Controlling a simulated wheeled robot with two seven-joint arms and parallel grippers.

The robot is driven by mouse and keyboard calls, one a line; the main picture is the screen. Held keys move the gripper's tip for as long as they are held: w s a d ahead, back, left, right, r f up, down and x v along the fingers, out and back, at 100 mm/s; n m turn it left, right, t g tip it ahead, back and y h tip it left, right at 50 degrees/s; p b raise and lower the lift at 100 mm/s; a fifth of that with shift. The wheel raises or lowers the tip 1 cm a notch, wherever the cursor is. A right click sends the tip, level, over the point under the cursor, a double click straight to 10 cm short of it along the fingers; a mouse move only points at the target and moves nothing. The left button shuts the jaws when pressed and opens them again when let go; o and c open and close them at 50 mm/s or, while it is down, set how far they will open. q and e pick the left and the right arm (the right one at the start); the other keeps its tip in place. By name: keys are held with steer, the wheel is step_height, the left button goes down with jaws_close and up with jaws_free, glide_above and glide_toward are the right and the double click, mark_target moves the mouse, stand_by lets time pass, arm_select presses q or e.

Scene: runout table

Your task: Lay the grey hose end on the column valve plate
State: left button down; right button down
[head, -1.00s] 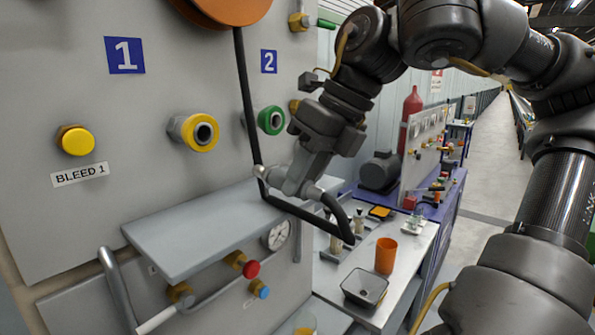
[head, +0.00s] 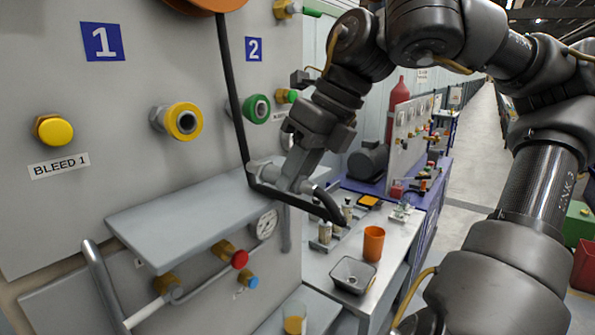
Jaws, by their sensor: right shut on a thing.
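My right gripper (head: 275,176) is shut on the grey hose end (head: 255,166), a short light-grey fitting partly hidden by the fingers. It is in front of the panel, below the green ring port. The black hose (head: 231,95) hangs from the orange reel above, passes by the gripper and loops below it to the right. A flat grey plate (head: 165,222) juts from the panel, just left of and below the gripper. I cannot tell whether it is the column valve plate. The gap between hose end and plate is hard to judge. My left gripper is out of view.
A yellow ring port (head: 183,121), the green ring port (head: 257,109) and a yellow knob (head: 54,130) stick out of the panel. A gauge (head: 266,223) and valves sit under the plate. A bench at right holds an orange cup (head: 373,243) and a black bowl (head: 353,274).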

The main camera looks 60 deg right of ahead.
mark_target(254, 168)
steer(key=shift+w, duration=0.1)
steer(key=shift+w+f+p, duration=0.2)
steer(key=shift+w+p, duration=0.05)
steer(key=shift+w, duration=1.2)
steer(key=shift+w+f+p, duration=0.25)
steer(key=shift+w+p, duration=0.05)
steer(key=shift+w, duration=1.2)
steer(key=shift+w+f+p, duration=0.2)
steer(key=shift+w+p, duration=0.05)
steer(key=shift+w, duration=1.2)
steer(key=shift+f+b, duration=0.5)
steer(key=shift+f, duration=0.15)
steer(key=c, duration=1.3)
jaws_free()
steer(key=shift+o, duration=1.3)
steer(key=shift+a, duration=0.1)
steer(key=shift+s+f, duration=0.1)
